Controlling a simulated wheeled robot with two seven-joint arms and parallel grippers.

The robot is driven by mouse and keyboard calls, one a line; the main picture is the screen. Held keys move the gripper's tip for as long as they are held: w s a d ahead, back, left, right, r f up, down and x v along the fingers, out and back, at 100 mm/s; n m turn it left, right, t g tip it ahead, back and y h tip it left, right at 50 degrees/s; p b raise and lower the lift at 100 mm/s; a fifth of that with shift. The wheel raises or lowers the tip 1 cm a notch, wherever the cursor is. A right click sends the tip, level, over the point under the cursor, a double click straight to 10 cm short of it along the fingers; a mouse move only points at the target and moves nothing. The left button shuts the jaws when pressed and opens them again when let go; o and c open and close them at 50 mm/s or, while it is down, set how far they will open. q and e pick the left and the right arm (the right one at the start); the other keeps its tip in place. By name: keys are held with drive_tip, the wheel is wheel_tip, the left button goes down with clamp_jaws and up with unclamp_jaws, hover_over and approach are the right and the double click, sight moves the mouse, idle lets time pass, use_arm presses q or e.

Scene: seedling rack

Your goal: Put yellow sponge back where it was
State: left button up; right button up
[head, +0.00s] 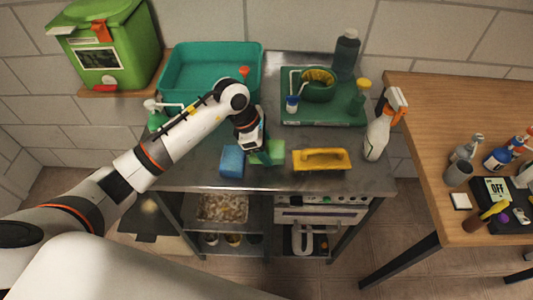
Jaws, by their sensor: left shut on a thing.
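My left gripper (258,147) reaches over the front of the steel worktop (200,178). It is shut on a green block (274,152), which looks like a sponge. The gripper partly hides the block, and I cannot tell whether it touches the worktop. A blue sponge-like block (232,161) lies just left of it. A yellow oblong thing (322,159) with a raised handle-like middle lies to the right, apart from the gripper. I cannot tell for sure that it is a sponge. My right gripper is not in view.
A teal tub (212,92) stands at the back left. A green tray (290,117) at the back holds a green pot (318,90) and bottles. A white spray bottle (378,136) stands right of the yellow thing. A wooden table (440,105) is at the right.

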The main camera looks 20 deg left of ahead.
use_arm(q)
wheel_tip(320, 180, down, 3)
drive_tip(key=shift+d+f+p, duration=0.1)
drive_tip(key=shift+f+p, duration=0.05)
drive_tip(key=shift+p, duration=0.2)
drive_tip(key=shift+f, duration=0.3)
drive_tip(key=o, duration=0.9)
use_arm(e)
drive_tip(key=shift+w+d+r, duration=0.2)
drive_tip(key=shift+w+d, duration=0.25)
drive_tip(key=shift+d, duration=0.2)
use_arm(q)
drive_tip(key=shift+r, duration=0.2)
drive_tip(key=shift+a+r, duration=0.2)
drive_tip(key=shift+r, duration=0.1)
drive_tip(key=b+v, duration=0.2)
drive_tip(key=v, duration=0.9)
drive_tip(key=shift+s+r, duration=0.1)
drive_tip(key=shift+r, duration=0.05)
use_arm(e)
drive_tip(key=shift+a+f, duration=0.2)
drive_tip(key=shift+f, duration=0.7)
